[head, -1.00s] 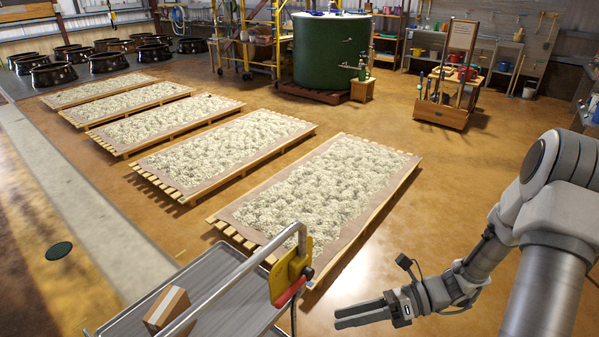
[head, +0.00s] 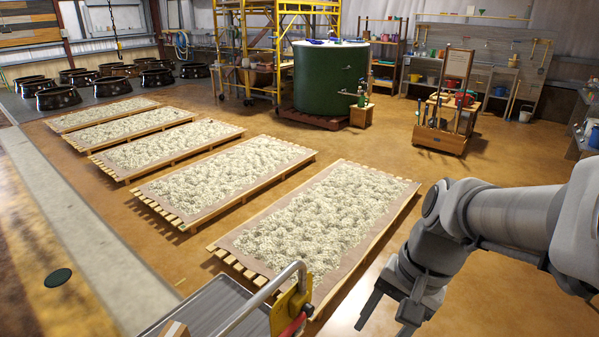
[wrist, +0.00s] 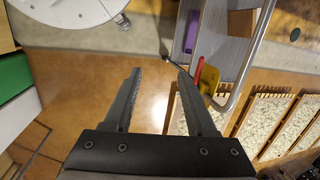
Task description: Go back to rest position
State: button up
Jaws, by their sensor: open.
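My gripper (head: 388,318) is at the lower right of the head view, low in front of my folded arm and to the right of the cart's handle. In the wrist view my gripper (wrist: 158,85) shows two dark fingers spread apart with nothing between them. Bare brown floor lies beyond the fingertips. In the head view the lower part of the gripper is close to the picture's bottom edge.
A grey cart (head: 215,305) with a metal handle, a yellow bracket (head: 288,308) and a box (head: 174,328) stands at the bottom. Pallets of pale material (head: 325,220) fill the middle floor. A green tank (head: 330,80) and a wooden tool cart (head: 445,125) stand behind. Open floor lies between.

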notch_tip(320, 180, up, 10)
jog(key=s+d+n+t+h+p, duration=0.1)
jog(key=s+n+t+h+p, duration=0.1)
jog(key=n+t, duration=0.3)
jog(key=shift+s+d+r+n+h, duration=0.15)
jog(key=shift+s+d+n+h, duration=0.25)
jog(key=shift+n, duration=0.6)
jog(key=shift+w+a, duration=0.1)
